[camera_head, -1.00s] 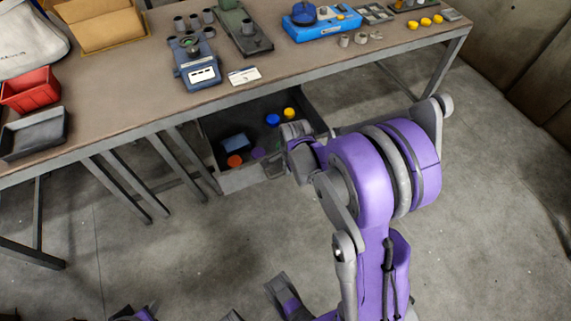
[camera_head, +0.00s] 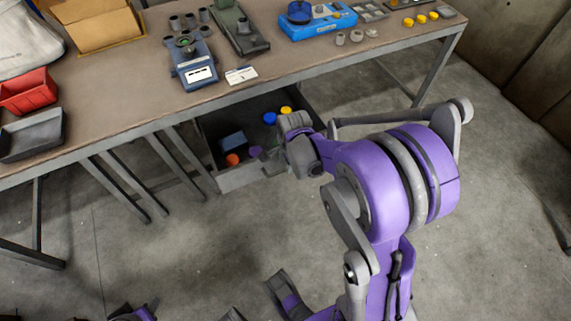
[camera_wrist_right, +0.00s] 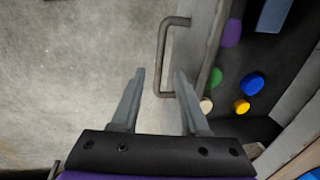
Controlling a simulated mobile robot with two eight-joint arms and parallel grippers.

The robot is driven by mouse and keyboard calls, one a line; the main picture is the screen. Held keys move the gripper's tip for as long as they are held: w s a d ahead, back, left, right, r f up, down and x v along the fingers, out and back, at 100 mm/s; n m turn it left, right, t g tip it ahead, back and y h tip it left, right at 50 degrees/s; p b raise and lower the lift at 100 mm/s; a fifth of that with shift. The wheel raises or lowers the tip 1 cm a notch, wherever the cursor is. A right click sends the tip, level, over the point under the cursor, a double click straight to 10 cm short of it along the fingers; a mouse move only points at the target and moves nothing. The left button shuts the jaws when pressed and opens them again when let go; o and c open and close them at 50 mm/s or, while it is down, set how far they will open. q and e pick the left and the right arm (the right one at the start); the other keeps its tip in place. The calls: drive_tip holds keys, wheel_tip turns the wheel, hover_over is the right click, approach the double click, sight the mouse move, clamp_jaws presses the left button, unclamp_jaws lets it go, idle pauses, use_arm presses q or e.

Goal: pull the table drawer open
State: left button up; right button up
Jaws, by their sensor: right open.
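The table drawer (camera_head: 240,178) stands pulled out from under the workbench, with its inside showing. Its bar handle (camera_wrist_right: 162,60) shows in the right wrist view on the drawer's front panel (camera_wrist_right: 200,45). My right gripper (camera_wrist_right: 159,73) is open, with one finger on each side of the handle's lower part in that view. I cannot tell whether a finger touches the handle. In the head view my right wrist covers the drawer's right front corner and most of the gripper. My left gripper is not clearly in view.
The drawer holds a blue box (camera_head: 233,141) and several coloured round pieces, including an orange one (camera_head: 232,159). The workbench (camera_head: 120,100) carries trays and devices above. Table legs (camera_head: 125,187) stand left of the drawer. The floor in front (camera_head: 180,245) is clear.

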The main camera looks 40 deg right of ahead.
use_arm(q)
drive_tip(key=shift+r+p, duration=0.7)
drive_tip(key=shift+r, duration=0.25)
use_arm(e)
wheel_tip(320, 180, up, 7)
drive_tip(key=s, duration=0.1)
drive_tip(key=shift+s+r, duration=0.15)
drive_tip(key=shift+a, duration=0.1)
use_arm(q)
wheel_tip(320, 180, up, 12)
drive_tip(key=w+p, duration=0.2)
drive_tip(key=p, duration=0.8)
drive_tip(key=shift+t+p, duration=0.3)
use_arm(e)
drive_tip(key=s+a+r+n+t, duration=0.1)
drive_tip(key=s+a+r+n, duration=0.4)
drive_tip(key=n, duration=0.5)
drive_tip(key=s+a+r+n+t, duration=0.2)
drive_tip(key=s+a+r+n, duration=0.3)
drive_tip(key=a+r+n, duration=0.4)
drive_tip(key=shift+s+a+r+n, duration=0.25)
drive_tip(key=shift+s+r+n, duration=0.05)
drive_tip(key=shift+r+n, duration=0.55)
